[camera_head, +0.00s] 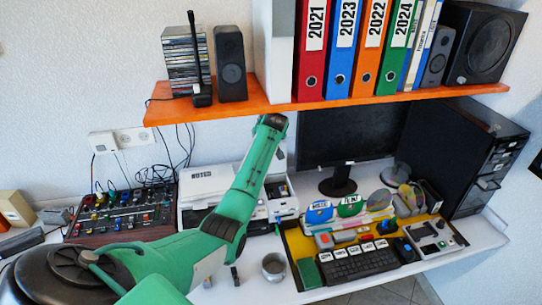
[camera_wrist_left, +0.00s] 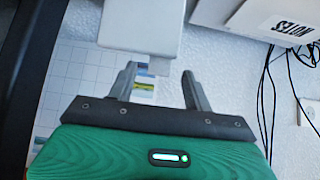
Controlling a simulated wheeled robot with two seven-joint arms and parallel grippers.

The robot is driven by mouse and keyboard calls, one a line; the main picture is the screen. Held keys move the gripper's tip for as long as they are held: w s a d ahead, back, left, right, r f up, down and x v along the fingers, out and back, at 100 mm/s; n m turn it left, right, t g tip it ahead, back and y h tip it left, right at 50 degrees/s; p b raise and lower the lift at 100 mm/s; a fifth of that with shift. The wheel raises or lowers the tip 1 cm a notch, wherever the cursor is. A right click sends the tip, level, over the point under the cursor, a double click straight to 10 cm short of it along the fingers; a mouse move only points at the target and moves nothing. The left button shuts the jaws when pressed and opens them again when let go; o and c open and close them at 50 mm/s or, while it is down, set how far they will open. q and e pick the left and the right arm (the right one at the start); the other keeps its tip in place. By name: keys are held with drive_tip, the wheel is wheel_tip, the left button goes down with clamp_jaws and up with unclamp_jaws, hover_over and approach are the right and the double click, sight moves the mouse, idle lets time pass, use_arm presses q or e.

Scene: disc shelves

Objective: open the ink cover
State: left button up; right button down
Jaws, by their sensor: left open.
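The white printer (camera_head: 203,205) with a "NOTED" label stands on the desk, left of and partly behind my green left arm. At its right side a dark recess with small coloured parts (camera_head: 283,190) shows. I cannot tell the ink cover clearly apart in the head view. In the left wrist view a white block with a small grey tab (camera_wrist_left: 160,65), possibly the cover, is just ahead of my left gripper (camera_wrist_left: 158,72). The gripper is open with nothing between its fingers. Coloured labels (camera_wrist_left: 145,86) show behind the fingers.
A mixer (camera_head: 120,212) with many cables stands left of the printer. A metal cup (camera_head: 273,267) and a yellow tray (camera_head: 293,243) with a keyboard are to the front right. An orange shelf (camera_head: 330,103) with binders and speakers hangs above. A monitor (camera_head: 345,135) stands behind.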

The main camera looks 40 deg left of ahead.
use_arm(q)
drive_tip(key=s+d+b, duration=0.2)
drive_tip(key=s+d, duration=0.4)
drive_tip(key=d, duration=0.1)
drive_tip(key=shift+s+d+b, duration=0.2)
drive_tip(key=shift+b, duration=0.15)
